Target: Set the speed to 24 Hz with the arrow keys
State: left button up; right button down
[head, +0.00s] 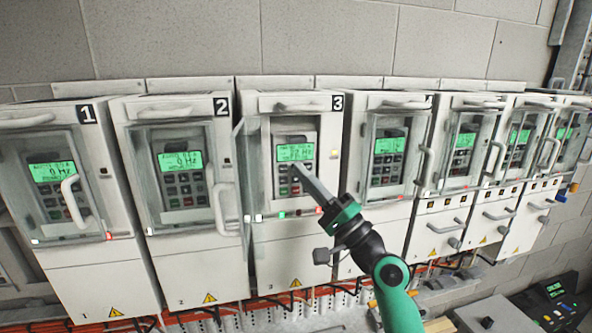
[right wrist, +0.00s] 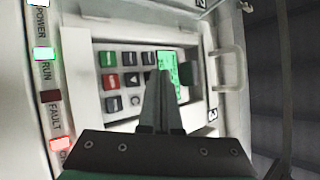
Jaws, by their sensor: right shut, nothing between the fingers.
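Drive 3 (head: 267,108) is the third cabinet from the left, and its clear door (head: 240,178) stands swung open to the left. Its green display (head: 295,152) shows a small figure in Hz, possibly 22, too blurred to be sure. The keypad (head: 284,186) lies below the display and also shows in the right wrist view (right wrist: 112,80). My right gripper (head: 296,170) is shut and empty, its tips over the upper keys. In the right wrist view the fingers (right wrist: 163,78) cover part of the keypad and display. I cannot tell whether they touch a key. My left gripper is out of view.
Drive 1 (head: 92,160) and drive 2 (head: 138,185) on the left have closed doors and read 0 Hz. Several more drives stand to the right with projecting handles (head: 425,165). Status lights (right wrist: 45,54) line drive 3's panel. Orange cables run below the cabinets.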

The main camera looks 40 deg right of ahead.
dwell(0.4)
jog(key=shift+s+a+r+p, duration=0.15)
jog(key=shift+s+p, duration=0.15)
jog(key=shift+p, duration=0.2)
jog(key=shift+s+a+f, duration=0.2)
jog(key=shift+s, duration=0.1)
jog(key=shift+w+d+b, duration=0.25)
jog(key=shift+w+b, duration=0.05)
jog(key=shift+w, duration=0.05)
